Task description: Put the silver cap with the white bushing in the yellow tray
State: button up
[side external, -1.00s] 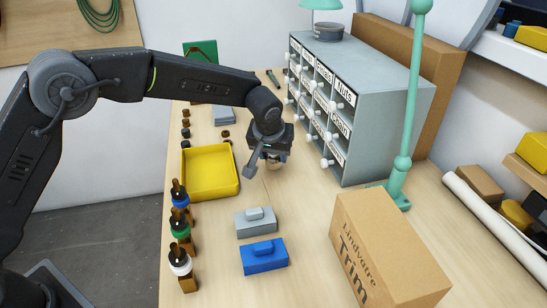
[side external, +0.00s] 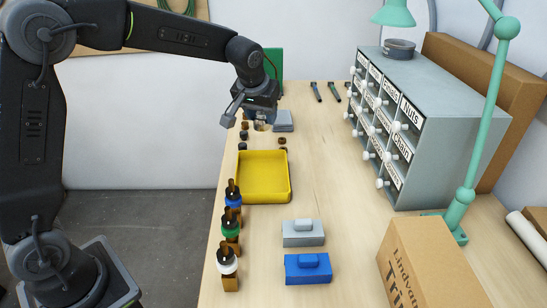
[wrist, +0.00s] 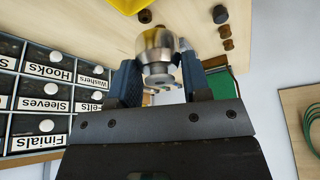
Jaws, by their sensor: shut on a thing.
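My gripper (wrist: 155,82) is shut on a rounded silver cap (wrist: 157,45) in the wrist view. A paler ring shows at the cap's near end, but I cannot tell whether it is a white bushing. In the side view my gripper (side external: 261,122) is beyond the far edge of the yellow tray (side external: 264,198), above the bench's far left part, and the cap (side external: 260,126) shows small beneath it. The tray looks empty in the side view. A corner of the tray (wrist: 128,4) shows at the top of the wrist view.
Small dark and brown parts (side external: 242,147) lie beyond the tray. Bottles with coloured collars (side external: 230,228) line the left bench edge. Grey (side external: 303,238) and blue (side external: 307,274) blocks lie nearer. A drawer cabinet (side external: 440,150), teal lamp (side external: 468,185) and cardboard box (side external: 430,265) stand right.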

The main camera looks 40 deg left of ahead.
jog(key=s+a+n, duration=0.2)
jog(key=s+a, duration=0.5)
jog(key=a, duration=0.1)
send_over(264, 167)
jog(key=s, duration=0.2)
jog(key=shift+y, duration=0.3)
jog(key=f, duration=0.7)
jog(key=shift+w+d, duration=0.25)
jog(key=shift+d, duration=0.15)
jog(key=shift+f, duration=1.95)
jog(key=shift+f, duration=0.2)
jog(key=o, duration=1)
